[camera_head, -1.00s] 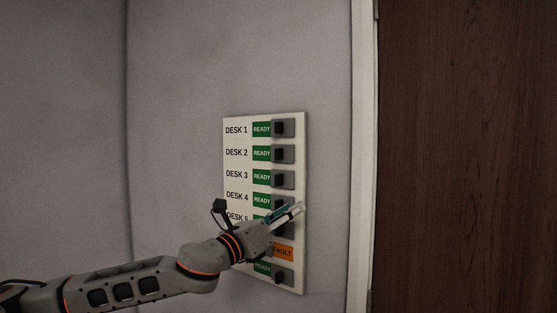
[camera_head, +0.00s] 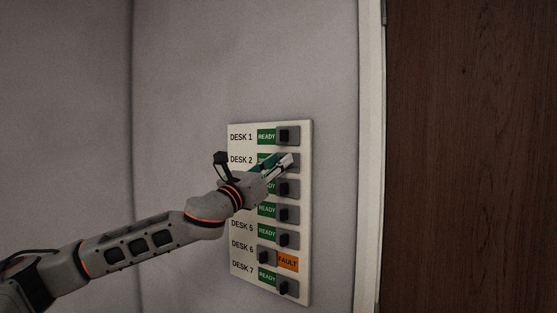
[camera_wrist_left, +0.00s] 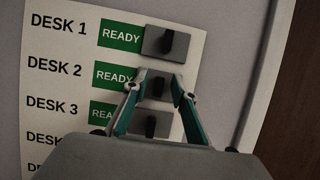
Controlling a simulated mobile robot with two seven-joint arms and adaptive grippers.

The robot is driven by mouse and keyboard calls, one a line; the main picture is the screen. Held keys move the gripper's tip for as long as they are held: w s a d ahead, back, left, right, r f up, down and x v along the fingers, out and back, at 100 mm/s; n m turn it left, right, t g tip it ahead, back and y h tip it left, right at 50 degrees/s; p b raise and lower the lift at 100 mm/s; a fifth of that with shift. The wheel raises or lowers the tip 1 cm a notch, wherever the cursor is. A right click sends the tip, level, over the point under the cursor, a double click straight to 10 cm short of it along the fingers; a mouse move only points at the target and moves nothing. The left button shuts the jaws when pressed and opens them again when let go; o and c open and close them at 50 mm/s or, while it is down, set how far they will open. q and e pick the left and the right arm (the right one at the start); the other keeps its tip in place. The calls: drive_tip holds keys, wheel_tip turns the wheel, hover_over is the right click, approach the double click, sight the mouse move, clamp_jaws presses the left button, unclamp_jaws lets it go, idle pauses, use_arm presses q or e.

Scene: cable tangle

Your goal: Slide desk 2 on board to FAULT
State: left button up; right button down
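The white board (camera_head: 306,215) hangs on the wall with rows DESK 1 to DESK 7. In the left wrist view, the DESK 2 row shows a green READY label (camera_wrist_left: 113,75) and, right of it, a grey slider with a dark knob (camera_wrist_left: 156,88). My left gripper (camera_head: 287,161) is at the DESK 2 row and hides most of that slider in the head view. In the left wrist view its fingers (camera_wrist_left: 157,79) are apart, one on each side of the DESK 2 knob. I cannot tell whether they touch it. My right gripper is not in view.
The DESK 1 slider (camera_head: 288,136) is just above my gripper and the DESK 3 slider (camera_head: 288,188) just below. DESK 6 shows orange FAULT (camera_head: 288,263), its slider (camera_head: 267,257) at the left. A brown door (camera_head: 470,150) stands to the right.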

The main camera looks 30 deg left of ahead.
use_arm(q)
drive_tip(key=shift+w, duration=0.3)
clamp_jaws()
drive_tip(key=shift+r, duration=0.1)
drive_tip(key=a, duration=0.7)
drive_tip(key=shift+w+a, duration=0.3)
drive_tip(key=shift+a, duration=0.2)
